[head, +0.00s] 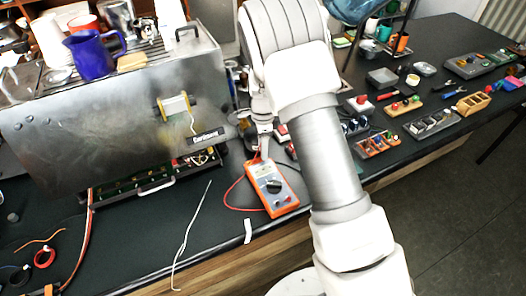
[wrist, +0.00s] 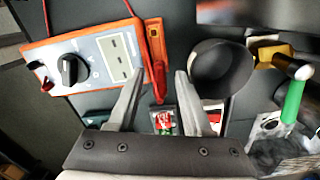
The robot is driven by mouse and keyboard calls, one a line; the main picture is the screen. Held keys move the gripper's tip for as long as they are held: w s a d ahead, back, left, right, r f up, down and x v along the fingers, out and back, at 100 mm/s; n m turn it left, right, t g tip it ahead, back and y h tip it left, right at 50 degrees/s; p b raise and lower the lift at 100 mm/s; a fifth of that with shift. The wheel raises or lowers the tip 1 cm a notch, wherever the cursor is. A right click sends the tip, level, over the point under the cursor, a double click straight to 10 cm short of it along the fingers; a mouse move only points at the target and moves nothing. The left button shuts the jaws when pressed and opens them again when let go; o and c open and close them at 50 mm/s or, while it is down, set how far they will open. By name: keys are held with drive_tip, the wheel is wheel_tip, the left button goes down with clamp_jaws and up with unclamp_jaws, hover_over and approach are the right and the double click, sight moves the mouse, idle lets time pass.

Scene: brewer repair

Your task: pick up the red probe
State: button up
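The orange multimeter (head: 271,188) lies on the dark counter in front of the brewer. It also shows at the left of the wrist view (wrist: 85,58), with a dial and a grey display. The red probe (wrist: 156,50) lies beside the meter's right edge in the wrist view, its narrow end pointing toward me. My gripper (wrist: 160,74) is open, its two fingers on either side of the probe's narrow end. I cannot tell whether either finger touches it. In the head view my gripper (head: 264,150) is just behind the meter, and the probe is hard to make out there.
A black round cup (wrist: 222,68) stands close to the right finger. The steel brewer (head: 110,115) stands left of my arm. A red lead (head: 228,197) loops left of the meter. Several small parts trays (head: 432,124) stand at the right.

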clamp_jaws()
drive_tip(key=shift+r, duration=0.2)
